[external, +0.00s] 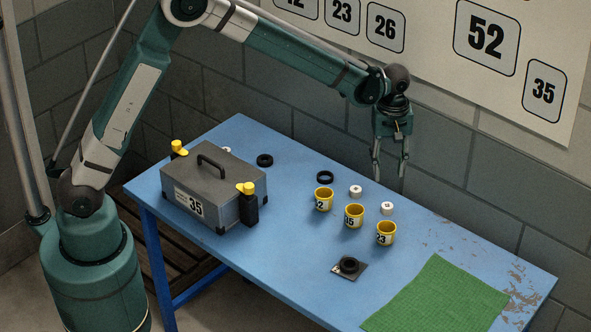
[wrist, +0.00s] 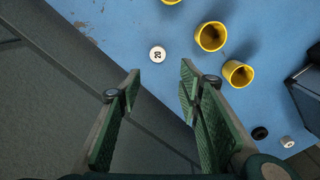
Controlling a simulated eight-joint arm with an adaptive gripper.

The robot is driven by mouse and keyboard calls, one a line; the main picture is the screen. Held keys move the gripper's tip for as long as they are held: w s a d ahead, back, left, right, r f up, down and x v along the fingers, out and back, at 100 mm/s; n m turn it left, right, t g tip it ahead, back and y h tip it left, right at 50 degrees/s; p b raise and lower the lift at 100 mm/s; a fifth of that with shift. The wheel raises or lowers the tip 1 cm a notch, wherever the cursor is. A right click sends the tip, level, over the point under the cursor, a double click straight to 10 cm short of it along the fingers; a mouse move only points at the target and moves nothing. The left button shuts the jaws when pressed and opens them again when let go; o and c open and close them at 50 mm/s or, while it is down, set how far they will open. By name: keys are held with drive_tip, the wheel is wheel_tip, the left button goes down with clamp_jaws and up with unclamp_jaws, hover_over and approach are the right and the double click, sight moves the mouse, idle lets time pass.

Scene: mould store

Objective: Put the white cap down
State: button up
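My gripper (external: 391,168) hangs above the table's back edge, fingers pointing down. Its fingers (wrist: 160,85) are apart in the wrist view, with nothing visible between them. Two white caps stand on the table behind the yellow cups: one at the left (external: 356,191), one at the right (external: 387,208). A third white piece (external: 226,150) is partly hidden behind the grey case. In the wrist view a numbered white cap (wrist: 157,54) lies ahead of the fingertips, and another (wrist: 287,141) is at lower right.
Yellow numbered cups (external: 354,215) stand in a row on the blue table (external: 290,240). A grey case (external: 215,185) stands left. A green mat (external: 425,300) lies front right. A wall is behind.

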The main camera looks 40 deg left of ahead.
drive_tip(key=s+a+r+m+t, duration=0.1)
drive_tip(key=s+a+r, duration=0.4)
drive_tip(key=a, duration=0.4)
drive_tip(key=s+a+r+m+t+h, duration=0.1)
drive_tip(key=s+a+r+m, duration=0.15)
drive_tip(key=a+r, duration=0.55)
drive_tip(key=s+a+r+m+t, duration=0.1)
drive_tip(key=s+a+r, duration=0.4)
drive_tip(key=a, duration=0.4)
drive_tip(key=s+a+m+t+y, duration=0.1)
drive_tip(key=s+a+m+t, duration=0.3)
drive_tip(key=s+a, duration=1.5)
drive_tip(key=shift+s+r, duration=0.15)
drive_tip(key=shift+s, duration=1)
drive_tip(key=shift+o, duration=0.7)
